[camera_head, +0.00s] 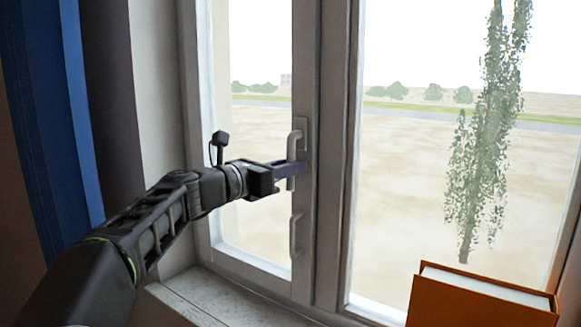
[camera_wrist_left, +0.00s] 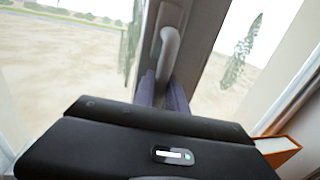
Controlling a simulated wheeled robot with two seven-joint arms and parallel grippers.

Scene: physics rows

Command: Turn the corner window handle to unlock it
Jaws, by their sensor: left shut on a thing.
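The window handle (camera_head: 297,143) is a pale grey lever on the frame between the two panes, and it hangs downward from its base plate. My left gripper (camera_head: 293,169) reaches in from the left and is shut on the lower part of this handle. In the left wrist view the handle (camera_wrist_left: 168,50) runs down between my two purple fingers (camera_wrist_left: 163,92), which are on either side of it. The palm hides the lower end of the handle there. My right gripper is in neither view.
A second, fixed pale grip (camera_head: 296,235) sits lower on the same frame. An orange book (camera_head: 475,301) stands at the lower right by the window. A stone sill (camera_head: 215,300) runs below the panes. A blue curtain (camera_head: 50,110) hangs at the left.

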